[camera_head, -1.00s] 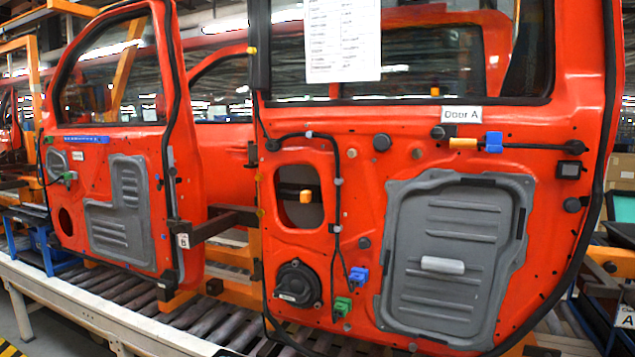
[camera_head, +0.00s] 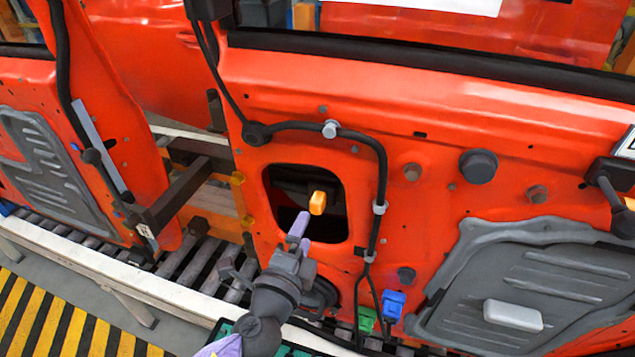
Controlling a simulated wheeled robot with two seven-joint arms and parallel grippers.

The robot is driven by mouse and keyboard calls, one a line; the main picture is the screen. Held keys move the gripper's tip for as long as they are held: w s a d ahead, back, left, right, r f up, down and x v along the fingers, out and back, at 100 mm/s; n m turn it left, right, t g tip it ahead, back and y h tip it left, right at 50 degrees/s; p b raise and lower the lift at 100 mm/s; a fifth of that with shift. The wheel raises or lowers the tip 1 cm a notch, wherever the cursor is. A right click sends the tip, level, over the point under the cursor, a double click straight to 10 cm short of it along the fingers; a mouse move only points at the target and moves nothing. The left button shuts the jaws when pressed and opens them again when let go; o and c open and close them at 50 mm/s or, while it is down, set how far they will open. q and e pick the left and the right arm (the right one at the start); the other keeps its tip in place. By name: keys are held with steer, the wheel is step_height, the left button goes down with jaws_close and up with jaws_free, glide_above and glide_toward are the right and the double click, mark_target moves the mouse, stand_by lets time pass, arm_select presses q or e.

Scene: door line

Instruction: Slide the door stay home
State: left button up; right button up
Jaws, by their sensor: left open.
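The red door (camera_head: 430,130) fills the middle and right. An orange block (camera_head: 318,202) sits at the end of a dark part inside the door's rounded opening (camera_head: 270,205). This may be the door stay; I cannot tell for sure. My left gripper (camera_head: 303,234) comes up from below. Its two pale purple fingers are apart and empty. Their tips show in front of the opening's lower edge, just below and left of the orange block, with a small gap in the picture. My right gripper is not in view.
A black cable (camera_head: 383,165) runs around the opening to green (camera_head: 367,319) and blue (camera_head: 393,303) connectors. A grey panel (camera_head: 560,275) is at right. Another red door (camera_head: 40,85) stands left, beyond a dark bar (camera_head: 180,192). Rollers (camera_head: 185,255) lie below.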

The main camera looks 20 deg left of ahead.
mark_target(314, 210)
arm_select(q)
steer(key=w, duration=0.7)
steer(key=shift+w+d, duration=0.2)
steer(key=shift+w, duration=0.1)
steer(key=shift+a, duration=0.1)
jaws_close()
